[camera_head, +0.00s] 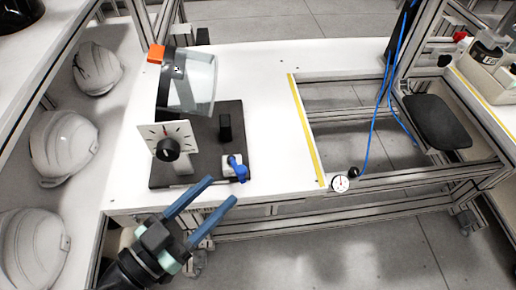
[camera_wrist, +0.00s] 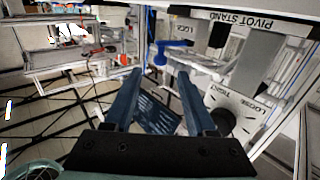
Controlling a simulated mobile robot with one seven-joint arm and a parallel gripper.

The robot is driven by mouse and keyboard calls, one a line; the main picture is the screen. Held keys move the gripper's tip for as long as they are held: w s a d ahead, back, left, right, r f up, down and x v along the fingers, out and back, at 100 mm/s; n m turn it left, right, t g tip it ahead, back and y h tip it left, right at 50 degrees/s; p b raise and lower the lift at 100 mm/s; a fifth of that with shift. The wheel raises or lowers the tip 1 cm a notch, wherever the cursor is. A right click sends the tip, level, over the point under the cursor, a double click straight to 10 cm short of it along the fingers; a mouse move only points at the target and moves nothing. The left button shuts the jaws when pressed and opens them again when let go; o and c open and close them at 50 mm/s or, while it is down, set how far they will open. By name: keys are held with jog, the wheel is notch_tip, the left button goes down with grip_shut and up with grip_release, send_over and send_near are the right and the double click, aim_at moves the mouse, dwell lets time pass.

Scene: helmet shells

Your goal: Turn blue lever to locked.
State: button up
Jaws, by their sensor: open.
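The blue lever (camera_head: 239,169) sits on a small white block (camera_head: 229,161) at the front right corner of a black base plate (camera_head: 210,179). In the wrist view the blue lever (camera_wrist: 170,47) shows at the top middle, beyond the fingertips, with a partly readable "LOCK" label (camera_wrist: 181,28) near it. My gripper (camera_head: 222,190) has two blue fingers spread apart with nothing between them. In the head view its fingertips lie just in front of and below the lever, apart from it. In the wrist view my gripper (camera_wrist: 160,73) points toward the lever.
On the plate stand a dial panel (camera_head: 153,133) with a black knob (camera_head: 168,149), a black post (camera_head: 225,127) and a clear visor (camera_head: 197,82). White helmet shells (camera_head: 62,146) fill the left shelf. White tabletop (camera_head: 265,120) right of the plate is clear.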

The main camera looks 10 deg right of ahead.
aim_at(236, 165)
jog(key=p+x, duration=0.1)
jog(key=x, duration=0.9)
jog(key=shift+w+d, duration=0.15)
grip_shut()
